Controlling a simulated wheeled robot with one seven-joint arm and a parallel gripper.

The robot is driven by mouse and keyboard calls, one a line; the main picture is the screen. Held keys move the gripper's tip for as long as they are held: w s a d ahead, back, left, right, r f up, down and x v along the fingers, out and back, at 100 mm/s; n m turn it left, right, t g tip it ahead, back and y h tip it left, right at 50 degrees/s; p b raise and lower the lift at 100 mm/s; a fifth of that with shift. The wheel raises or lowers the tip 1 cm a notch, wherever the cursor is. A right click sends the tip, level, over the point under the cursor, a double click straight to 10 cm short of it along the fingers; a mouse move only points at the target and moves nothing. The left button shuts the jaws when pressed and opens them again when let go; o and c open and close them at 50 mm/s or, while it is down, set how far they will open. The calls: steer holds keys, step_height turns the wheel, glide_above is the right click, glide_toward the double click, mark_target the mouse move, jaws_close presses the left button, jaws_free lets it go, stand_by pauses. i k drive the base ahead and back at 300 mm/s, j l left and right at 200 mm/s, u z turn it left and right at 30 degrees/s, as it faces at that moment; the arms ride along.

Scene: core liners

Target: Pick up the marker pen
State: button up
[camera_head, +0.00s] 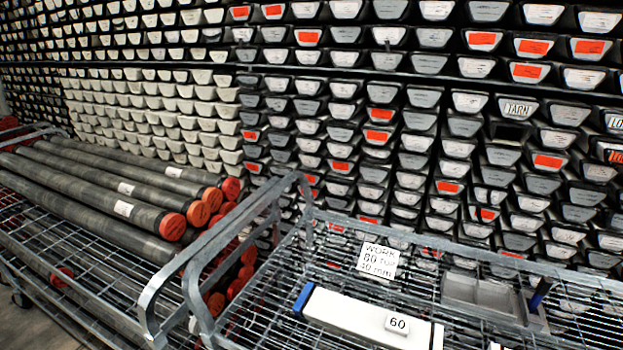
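A short dark blue stick (539,294), which looks like the marker pen, stands tilted at the right end of a grey tray on the wire cart at the lower right. Its lower end is hard to make out against the tray. My gripper is not in view, so its distance from the pen and its state do not show.
The grey tray (478,297) sits on the wire cart (395,228). A long white box (350,312) with a blue end and a "60" label lies left of it. A "WORK" sign (378,260) stands behind. Red-capped core tubes (90,200) fill the left rack; core trays (400,120) line the wall.

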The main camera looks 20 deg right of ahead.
mark_target(545, 283)
steer(key=z, duration=1.3)
